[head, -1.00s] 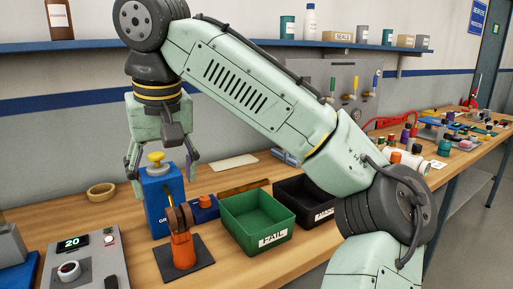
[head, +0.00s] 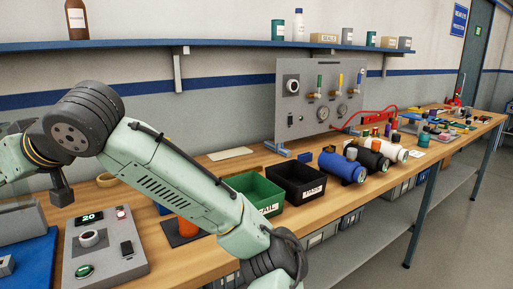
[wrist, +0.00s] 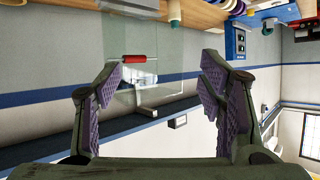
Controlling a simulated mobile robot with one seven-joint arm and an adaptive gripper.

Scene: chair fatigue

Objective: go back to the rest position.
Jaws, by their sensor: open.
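My gripper (wrist: 157,88) shows in the wrist view with its two purple-padded fingers wide apart and nothing between them. In the head view my arm folds to the left, and the gripper itself is out of the picture past the left edge. The wrist view is turned over: the bench is along its top and the wall and a blue shelf band lie below. A clear panel with a red handle (wrist: 139,59) shows beyond the fingers, apart from them.
The wooden bench (head: 330,207) holds a control box (head: 104,247), a green FAIL bin (head: 246,183), a black bin (head: 295,182) and several bottles. A valve panel (head: 318,100) stands behind. A blue shelf (head: 230,43) runs along the wall above.

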